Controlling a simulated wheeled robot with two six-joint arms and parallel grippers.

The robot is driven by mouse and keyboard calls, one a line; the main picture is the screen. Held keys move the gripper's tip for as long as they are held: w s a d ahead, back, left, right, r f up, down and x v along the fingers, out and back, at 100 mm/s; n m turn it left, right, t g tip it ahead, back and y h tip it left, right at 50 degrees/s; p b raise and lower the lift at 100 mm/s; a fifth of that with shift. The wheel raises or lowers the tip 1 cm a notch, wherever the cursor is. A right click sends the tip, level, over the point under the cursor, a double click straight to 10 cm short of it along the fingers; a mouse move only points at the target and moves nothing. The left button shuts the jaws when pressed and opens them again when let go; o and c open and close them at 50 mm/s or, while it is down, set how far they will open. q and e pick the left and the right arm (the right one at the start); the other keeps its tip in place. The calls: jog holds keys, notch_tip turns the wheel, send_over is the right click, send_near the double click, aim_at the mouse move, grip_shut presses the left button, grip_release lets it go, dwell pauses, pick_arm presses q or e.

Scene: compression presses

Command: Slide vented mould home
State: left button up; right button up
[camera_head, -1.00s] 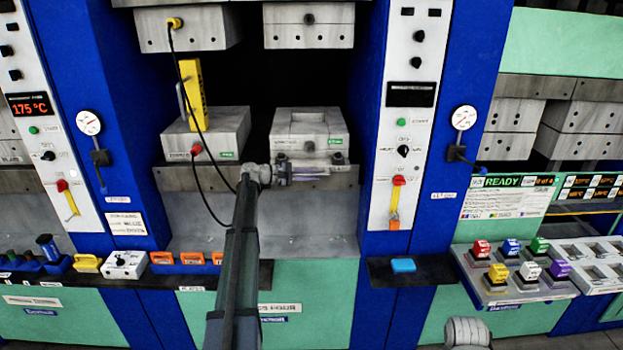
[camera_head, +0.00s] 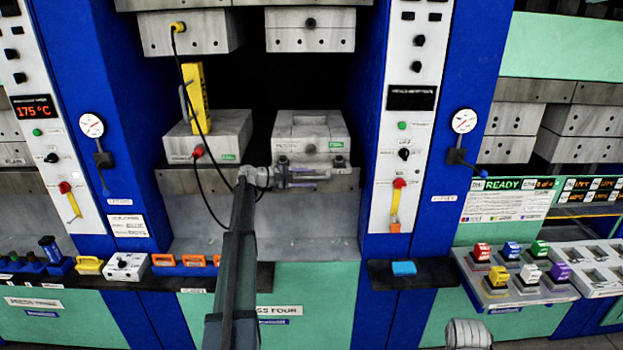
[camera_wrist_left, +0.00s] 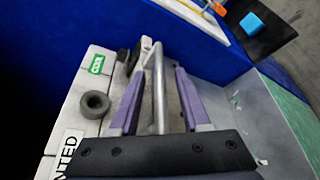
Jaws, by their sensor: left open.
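The vented mould (camera_head: 311,122) is a grey block with a recessed top and a green label, on the right of the middle press's bed. In the left wrist view, the mould (camera_wrist_left: 70,108) is at the left, with a green COOL label and a partly hidden label ending in "NTED". A round metal bar (camera_wrist_left: 158,62) runs along its front. My left gripper (camera_head: 318,178) is in front of the mould. In the wrist view its purple fingers (camera_wrist_left: 156,85) are open, one on each side of the bar, with gaps visible.
A second grey mould (camera_head: 215,132) with a yellow instrument (camera_head: 195,92) and black cables stands left of the vented mould. Upper blocks (camera_head: 310,30) hang above. Blue press columns (camera_head: 352,120) flank the opening. A blue block (camera_head: 404,268) lies on a dark ledge.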

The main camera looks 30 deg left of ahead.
pick_arm(q)
jog(key=p+v, duration=0.1)
jog(key=v, duration=0.5)
jog(key=shift+s+a+r, duration=0.1)
jog(key=shift+s+a, duration=0.05)
jog(key=shift+a, duration=0.05)
jog(key=s+d+f+m+g+y, duration=0.1)
jog(key=s+d+f+m+g, duration=0.25)
jog(key=d, duration=0.85)
jog(key=s+d+f+m+g+b, duration=0.1)
jog(key=s+d+f+m+g, duration=0.3)
jog(key=d, duration=0.8)
jog(key=s+d+f+m+g+y, duration=0.1)
jog(key=s+d+f+g, duration=0.3)
jog(key=d, duration=0.9)
jog(key=s+d+f+m+y, duration=0.3)
jog(key=s+d+f+m, duration=0.3)
jog(key=s+d, duration=0.5)
jog(key=s+d+f+m+y, duration=0.1)
jog(key=s+m+y, duration=0.1)
jog(key=s, duration=0.5)
jog(key=s+d+f+m+y+b, duration=0.1)
jog(key=s+d+m+y, duration=0.1)
jog(key=s, duration=0.6)
jog(key=shift+s+d+f+m+g+y, duration=0.15)
jog(key=shift+s+d+m+g+y, duration=0.25)
jog(key=shift+m+y, duration=0.6)
jog(key=shift+w+a, duration=0.1)
jog(key=shift+w, duration=0.05)
